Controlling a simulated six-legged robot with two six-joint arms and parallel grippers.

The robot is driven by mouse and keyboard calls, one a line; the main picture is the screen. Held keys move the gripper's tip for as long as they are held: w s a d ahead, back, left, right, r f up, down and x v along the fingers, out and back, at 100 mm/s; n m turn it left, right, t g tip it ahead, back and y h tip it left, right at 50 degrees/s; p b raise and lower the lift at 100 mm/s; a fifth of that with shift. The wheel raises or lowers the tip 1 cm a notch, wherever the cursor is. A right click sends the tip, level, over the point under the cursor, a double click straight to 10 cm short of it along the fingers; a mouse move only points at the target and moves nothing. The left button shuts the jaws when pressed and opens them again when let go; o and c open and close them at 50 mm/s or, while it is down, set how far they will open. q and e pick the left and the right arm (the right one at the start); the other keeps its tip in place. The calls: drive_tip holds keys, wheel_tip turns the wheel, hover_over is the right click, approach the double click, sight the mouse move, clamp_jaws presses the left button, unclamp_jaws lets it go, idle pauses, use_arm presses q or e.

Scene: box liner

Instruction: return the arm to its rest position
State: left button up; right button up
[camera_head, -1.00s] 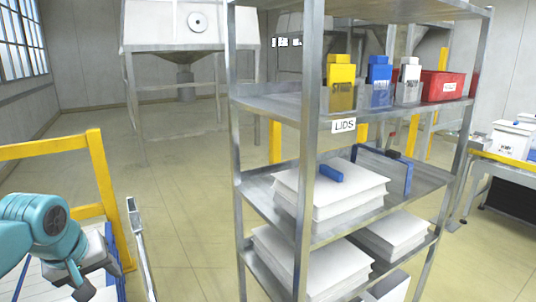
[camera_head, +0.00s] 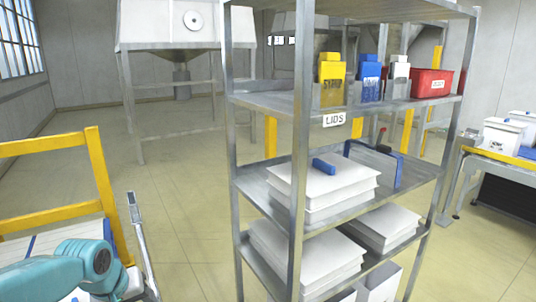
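My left arm, teal, enters at the bottom left of the head view. Its rounded wrist joint (camera_head: 100,262) lies low in front of the yellow rail. A dark grey part shows beside the wrist at the bottom edge, but no fingertips can be made out, so the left gripper's opening and any load are unclear. The arm is apart from the metal shelf rack (camera_head: 299,180). My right arm and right gripper are not in view.
The rack holds stacked white lids (camera_head: 318,184), a blue block (camera_head: 324,166), yellow (camera_head: 331,80) and blue (camera_head: 370,80) holders and a red bin (camera_head: 432,83). A yellow rail (camera_head: 105,180) stands left, a conveyor (camera_head: 505,168) right. Floor (camera_head: 190,215) between rail and rack is clear.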

use_arm(q)
drive_tip(key=s+d+f+m+g+h, duration=0.1)
drive_tip(key=s+d+f, duration=0.25)
drive_tip(key=f, duration=0.45)
drive_tip(key=s+d+f+m+g+h, duration=0.15)
drive_tip(key=d+f, duration=0.25)
drive_tip(key=f, duration=0.4)
drive_tip(key=s+d+f, duration=0.4)
drive_tip(key=f, duration=0.3)
drive_tip(key=s+d+f, duration=0.2)
drive_tip(key=s+f, duration=0.2)
drive_tip(key=s, duration=0.3)
drive_tip(key=s+d+f+g, duration=0.1)
drive_tip(key=s+d+f, duration=0.1)
drive_tip(key=s+f, duration=0.3)
drive_tip(key=s, duration=0.3)
drive_tip(key=shift+s+d+f+h, duration=0.25)
drive_tip(key=shift+d+f+h, duration=0.05)
drive_tip(key=shift+d+h, duration=0.1)
drive_tip(key=shift+m+g, duration=0.25)
